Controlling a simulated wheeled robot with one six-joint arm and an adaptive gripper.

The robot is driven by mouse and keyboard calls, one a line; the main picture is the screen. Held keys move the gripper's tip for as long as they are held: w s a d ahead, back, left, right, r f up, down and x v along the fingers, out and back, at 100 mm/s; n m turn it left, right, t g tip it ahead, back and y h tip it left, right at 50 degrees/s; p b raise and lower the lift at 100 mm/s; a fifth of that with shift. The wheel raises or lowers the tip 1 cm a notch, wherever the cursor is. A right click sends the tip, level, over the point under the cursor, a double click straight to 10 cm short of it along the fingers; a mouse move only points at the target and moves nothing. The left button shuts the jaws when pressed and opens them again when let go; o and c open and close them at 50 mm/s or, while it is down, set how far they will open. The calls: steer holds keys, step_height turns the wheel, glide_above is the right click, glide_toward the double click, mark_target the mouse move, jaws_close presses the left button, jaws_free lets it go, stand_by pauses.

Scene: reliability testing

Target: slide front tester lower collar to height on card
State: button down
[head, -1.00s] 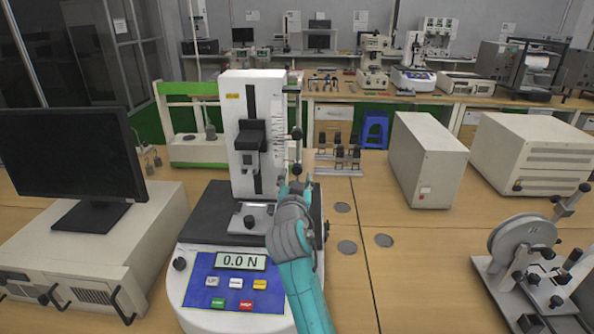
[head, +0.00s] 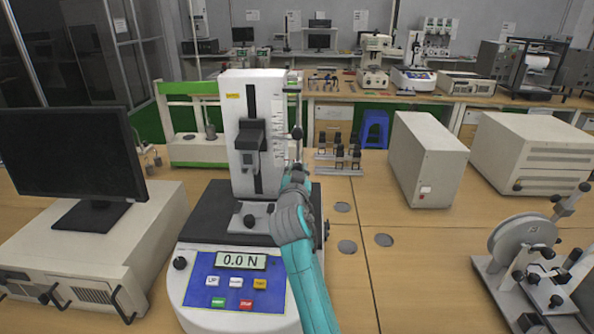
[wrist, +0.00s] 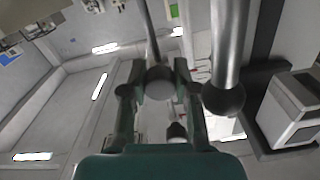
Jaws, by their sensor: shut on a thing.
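The front tester (head: 236,104) is a white column on a black-and-white base whose display reads 0.0 N. A scale card (head: 279,128) is on the column's right side. A thin vertical rod runs beside it, with a dark upper collar (head: 297,132) on it. My gripper (head: 296,172) is at the rod below that collar, its fingers shut on the lower collar, which the fingers mostly hide in the head view. In the wrist view a grey round piece, apparently the lower collar (wrist: 160,84), sits between the green fingers, with the rod rising behind it.
In the wrist view a thicker metal rod with a black ball (wrist: 224,97) stands close right of the fingers. A monitor (head: 70,155) is left of the tester. A rack of small fixtures (head: 338,166) stands behind right.

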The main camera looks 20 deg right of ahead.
steer(key=shift+r, duration=1.1)
steer(key=c, duration=0.8)
jaws_free()
steer(key=shift+f, duration=0.1)
steer(key=shift+c, duration=0.2)
steer(key=shift+s, duration=0.1)
steer(key=v, duration=1.2)
